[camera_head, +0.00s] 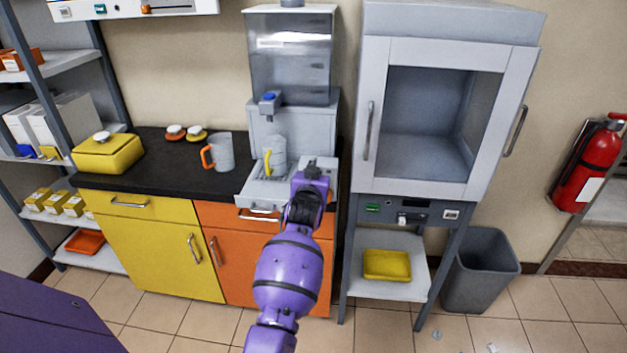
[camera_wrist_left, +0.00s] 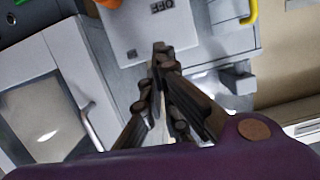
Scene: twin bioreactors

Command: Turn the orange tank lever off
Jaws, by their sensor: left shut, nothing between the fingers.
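An orange part (camera_wrist_left: 108,3), cut off by the top edge, shows in the left wrist view beside a pale panel (camera_wrist_left: 135,30) marked OFF. I cannot tell whether it is the tank lever or how it is set. In the head view the clear tank (camera_head: 290,62) stands on a grey dispenser with a blue-topped tap (camera_head: 269,98). My left gripper (camera_head: 312,168) is over the right part of the dispenser's base and hides some of it. In the left wrist view its fingertips (camera_wrist_left: 160,48) are together and empty, in front of the panel. My right gripper is not in view.
A jug with a yellow handle (camera_head: 274,155) stands under the tap. An orange-handled mug (camera_head: 221,152) and a yellow box (camera_head: 108,152) are on the black counter (camera_head: 165,175). A grey glass-door cabinet (camera_head: 430,110) stands close on the right, its handle (camera_head: 368,130) towards my arm.

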